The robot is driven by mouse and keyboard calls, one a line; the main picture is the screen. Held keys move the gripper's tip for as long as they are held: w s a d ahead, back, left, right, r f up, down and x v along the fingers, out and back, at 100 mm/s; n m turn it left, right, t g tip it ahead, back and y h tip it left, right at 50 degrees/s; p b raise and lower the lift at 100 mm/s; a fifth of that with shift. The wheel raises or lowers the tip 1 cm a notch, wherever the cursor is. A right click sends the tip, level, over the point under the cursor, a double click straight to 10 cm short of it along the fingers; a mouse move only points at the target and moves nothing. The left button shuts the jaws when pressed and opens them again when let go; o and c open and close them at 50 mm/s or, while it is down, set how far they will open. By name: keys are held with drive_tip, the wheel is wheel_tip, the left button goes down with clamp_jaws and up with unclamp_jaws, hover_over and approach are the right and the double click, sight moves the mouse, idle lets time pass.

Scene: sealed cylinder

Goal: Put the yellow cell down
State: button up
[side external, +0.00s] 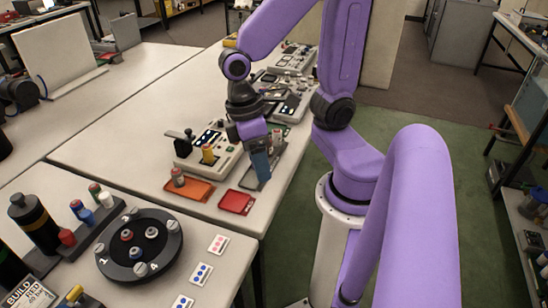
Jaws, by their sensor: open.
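A yellow cell (208,154) stands upright at the front of a pale instrument box (224,157) with dark panels. My gripper (261,178) points down to the right of that box, over or beside a grey tray (282,160). Its blue fingers are apart from the yellow cell, and I see nothing held between them. The gap between the fingers is hard to make out from this side. Another yellow piece (75,293) is partly in view at the lower left edge; I cannot tell what it is.
An orange tray (200,192) holds a grey cell with a reddish top (178,177). A red tray (236,203) lies in front. A black round carousel (165,256) holds several cells. Dotted cards (218,244) and a rack of coloured cells (103,218) are nearby. More instruments (292,62) stand behind.

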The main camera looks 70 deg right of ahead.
drive_tip(key=s+n, duration=0.1)
drive_tip(key=s+r+n+t, duration=0.1)
drive_tip(key=n, duration=0.1)
drive_tip(key=s+n+t, duration=0.1)
drive_tip(key=n, duration=0.1)
drive_tip(key=shift+s+a+r, duration=0.25)
drive_tip(key=shift+s+r, duration=0.05)
drive_tip(key=shift+c, duration=0.3)
idle(1.2)
